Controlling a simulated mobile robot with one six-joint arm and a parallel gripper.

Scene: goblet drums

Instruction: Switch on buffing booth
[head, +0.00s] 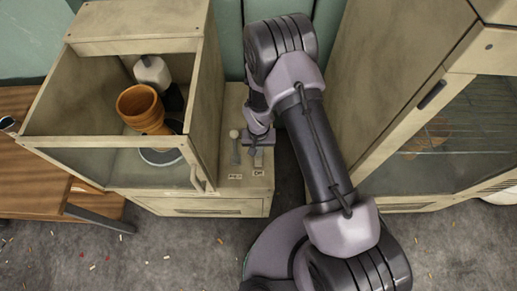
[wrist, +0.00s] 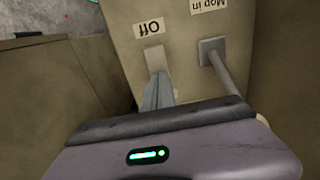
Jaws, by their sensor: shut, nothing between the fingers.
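The buffing booth (head: 112,47) is a beige cabinet at the left with a glass front. Inside, an orange goblet drum (head: 139,105) stands near a pale buffing head (head: 152,71). On the control ledge at its right, a switch (head: 258,158) has a label reading "Off" (wrist: 149,30). Beside it is a lever (head: 235,147) with a round knob, its label seemingly "Mop in" (wrist: 209,5). My gripper (wrist: 158,92) is shut and empty, with its fingertips right at the switch plate (wrist: 155,59). Whether they touch it, I cannot tell. My gripper hides part of the switch.
A tall beige cabinet (head: 405,80) with a glass door and wire racks stands close at the right. A wooden table (head: 40,185) is at the far left. The lever shaft (wrist: 228,75) stands close beside my gripper. The grey floor (head: 170,250) in front is open, with small scraps.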

